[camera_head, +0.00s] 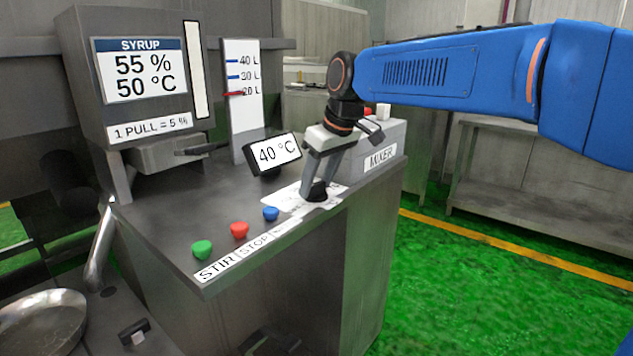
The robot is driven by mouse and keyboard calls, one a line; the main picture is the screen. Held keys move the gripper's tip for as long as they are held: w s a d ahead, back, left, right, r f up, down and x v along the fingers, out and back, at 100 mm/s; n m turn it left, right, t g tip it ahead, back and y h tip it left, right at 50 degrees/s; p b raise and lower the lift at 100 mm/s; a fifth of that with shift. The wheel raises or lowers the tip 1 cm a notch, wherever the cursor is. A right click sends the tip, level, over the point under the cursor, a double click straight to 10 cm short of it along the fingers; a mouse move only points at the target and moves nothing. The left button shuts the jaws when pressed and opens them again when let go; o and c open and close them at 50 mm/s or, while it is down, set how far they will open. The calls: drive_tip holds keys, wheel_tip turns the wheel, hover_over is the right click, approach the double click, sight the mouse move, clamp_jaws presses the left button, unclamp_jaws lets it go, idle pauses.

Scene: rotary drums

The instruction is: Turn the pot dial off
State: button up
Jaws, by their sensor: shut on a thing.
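The pot dial (317,191) is a small black knob on a white label plate (289,200) on the slanted counter top. My gripper (318,183) comes down from above on the blue arm and is shut on the dial. The fingers hide part of the knob, so its pointer and setting cannot be read. A small display (277,153) behind it reads 40 °C.
Green (202,249), red (239,230) and blue (271,213) buttons stand left of my gripper along the front edge. A syrup unit (140,75) and level gauge (243,95) rise behind. The mixer box (384,150) is close on the right.

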drive_tip(key=shift+n, duration=0.6)
drive_tip(key=o, duration=1.1)
drive_tip(key=shift+c, duration=0.2)
drive_tip(key=shift+r, duration=0.1)
drive_tip(key=v, duration=1.7)
drive_tip(key=shift+w+d, duration=0.25)
drive_tip(key=shift+w, duration=0.1)
drive_tip(key=shift+r, duration=0.15)
